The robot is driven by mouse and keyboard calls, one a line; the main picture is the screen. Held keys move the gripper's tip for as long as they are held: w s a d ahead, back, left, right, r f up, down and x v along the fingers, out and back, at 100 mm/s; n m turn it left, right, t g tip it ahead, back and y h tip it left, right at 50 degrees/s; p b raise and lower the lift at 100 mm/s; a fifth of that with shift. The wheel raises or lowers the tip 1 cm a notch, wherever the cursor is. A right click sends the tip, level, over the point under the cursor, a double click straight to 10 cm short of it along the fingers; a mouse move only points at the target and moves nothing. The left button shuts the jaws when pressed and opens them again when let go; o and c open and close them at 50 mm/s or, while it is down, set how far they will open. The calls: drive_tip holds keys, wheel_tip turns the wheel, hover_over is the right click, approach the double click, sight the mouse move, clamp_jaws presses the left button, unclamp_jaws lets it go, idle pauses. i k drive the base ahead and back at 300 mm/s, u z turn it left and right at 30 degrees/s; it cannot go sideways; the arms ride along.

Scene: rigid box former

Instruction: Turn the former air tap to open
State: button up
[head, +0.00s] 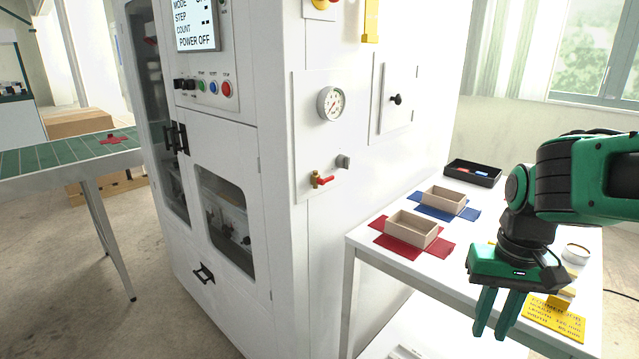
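The air tap (321,180) is a small valve with a red lever and a brass-coloured body. It sits low on a white panel on the former's side (310,215), below a round pressure gauge (331,104). The lever lies roughly sideways, and a small grey fitting (343,161) is to its upper right. My gripper (492,335) has green fingers that point down with a narrow gap between them. It holds nothing and is in front of the table, far to the right of the tap and lower than it.
The white table (375,258) holds cardboard trays on red and blue sheets, a black bin (472,172) and a yellow sign (553,318). The former's screen (194,24) reads POWER OFF. A green conveyor (60,155) stands at left.

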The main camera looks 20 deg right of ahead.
sight(321, 182)
drive_tip(key=z, duration=0.05)
drive_tip(key=k, duration=0.5)
drive_tip(key=z, duration=1.2)
drive_tip(key=k, duration=1.05)
drive_tip(key=u, duration=0.55)
drive_tip(key=i, duration=1)
drive_tip(key=z, duration=0.05)
